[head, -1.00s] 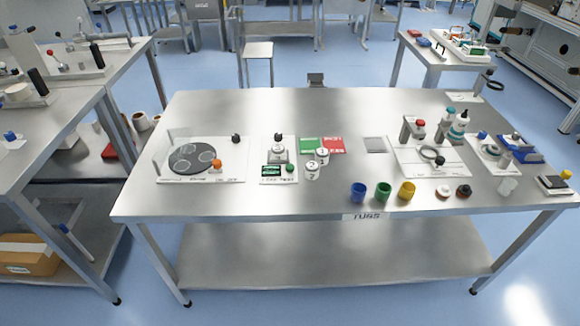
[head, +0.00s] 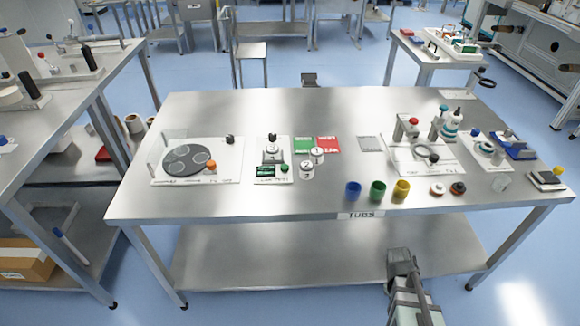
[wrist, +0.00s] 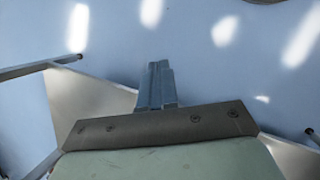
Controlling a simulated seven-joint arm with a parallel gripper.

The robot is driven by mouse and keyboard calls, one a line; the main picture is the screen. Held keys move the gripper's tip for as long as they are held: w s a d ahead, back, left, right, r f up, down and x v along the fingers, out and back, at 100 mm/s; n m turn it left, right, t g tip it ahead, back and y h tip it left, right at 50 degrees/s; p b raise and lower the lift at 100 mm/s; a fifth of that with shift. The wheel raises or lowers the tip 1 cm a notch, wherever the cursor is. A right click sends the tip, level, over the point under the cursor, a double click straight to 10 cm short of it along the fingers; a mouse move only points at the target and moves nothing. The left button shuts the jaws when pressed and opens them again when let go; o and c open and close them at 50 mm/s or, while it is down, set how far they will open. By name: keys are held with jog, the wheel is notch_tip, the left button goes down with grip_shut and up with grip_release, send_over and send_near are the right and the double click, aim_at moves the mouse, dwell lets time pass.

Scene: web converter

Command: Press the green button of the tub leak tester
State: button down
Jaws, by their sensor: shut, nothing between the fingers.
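The tub leak tester (head: 259,172) is a white plate on the table, left of centre in the head view. It carries a small dark-green display (head: 265,171), a round green button (head: 284,168) at its front right and a clamp-like fixture (head: 271,150) with a black knob behind. My gripper (head: 399,254) is at the bottom right of the head view, in front of the table and well away from the tester. In the wrist view, its fingers (wrist: 157,66) are together and empty over blue floor; the tester is not in that view.
Two white numbered tubs (head: 306,170) stand right of the tester, by green and red mats (head: 328,145). A plate with a dark disc (head: 225,178) is to its left. Blue, green and yellow cups (head: 353,191) line the front edge. The table's middle back is clear.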

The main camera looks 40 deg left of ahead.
jog(key=w+a+r+n+t, duration=0.3)
jog(key=a+r+n, duration=0.1)
jog(key=a+r, duration=0.65)
notch_tip(320, 180, up, 26)
jog(key=n+t+y, duration=0.3)
jog(key=n+t, duration=0.3)
jog(key=n, duration=0.2)
send_over(283, 168)
jog(key=shift+a+f, duration=0.1)
jog(key=shift+f, duration=0.1)
jog(key=shift+f, duration=0.1)
jog(key=shift+f, duration=4.3)
jog(key=shift+f, duration=0.25)
jog(key=shift+f, duration=0.2)
